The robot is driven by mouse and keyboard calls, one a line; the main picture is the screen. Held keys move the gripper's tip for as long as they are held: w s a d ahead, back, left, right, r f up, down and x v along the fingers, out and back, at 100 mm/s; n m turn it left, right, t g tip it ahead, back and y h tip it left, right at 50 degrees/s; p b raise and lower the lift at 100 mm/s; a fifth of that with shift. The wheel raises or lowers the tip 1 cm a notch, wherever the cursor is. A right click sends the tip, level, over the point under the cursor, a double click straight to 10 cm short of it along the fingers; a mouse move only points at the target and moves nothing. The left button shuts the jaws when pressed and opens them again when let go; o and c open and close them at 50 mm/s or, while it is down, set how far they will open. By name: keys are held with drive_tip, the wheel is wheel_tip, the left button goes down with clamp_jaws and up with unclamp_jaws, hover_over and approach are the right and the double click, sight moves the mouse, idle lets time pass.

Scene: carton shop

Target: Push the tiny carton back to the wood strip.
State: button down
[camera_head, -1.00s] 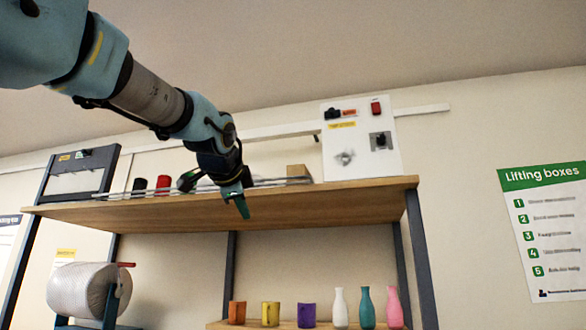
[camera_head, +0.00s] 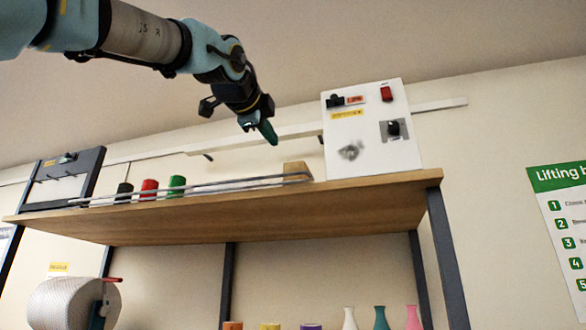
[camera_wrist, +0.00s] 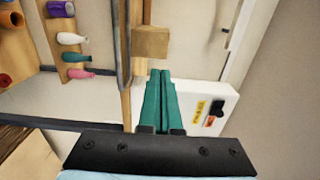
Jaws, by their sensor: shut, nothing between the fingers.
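The tiny carton (camera_head: 297,170) is a small tan box on the upper wooden shelf (camera_head: 300,205), at the right end of the thin metal rails and left of the white control box. My gripper (camera_head: 270,138) is shut and empty, above the shelf and up to the left of the carton in the head view. In the wrist view my teal fingers (camera_wrist: 160,73) are together and point toward the carton (camera_wrist: 151,42), with a gap apparent between them. I cannot clearly pick out the wood strip.
The white control box (camera_head: 368,130) stands right of the carton. The metal rails (camera_head: 215,185) run along the shelf past black, red (camera_head: 149,188) and green (camera_head: 176,185) rolls. A dark-framed device (camera_head: 62,180) is at the left end. Vases and cups stand below.

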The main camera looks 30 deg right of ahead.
drive_tip(key=p, duration=0.6)
approach(294, 168)
drive_tip(key=x, duration=0.5)
drive_tip(key=shift+w+r, duration=0.1)
drive_tip(key=shift+r, duration=0.15)
drive_tip(key=shift+p+x, duration=0.35)
drive_tip(key=shift+x, duration=0.5)
drive_tip(key=shift+f, duration=0.15)
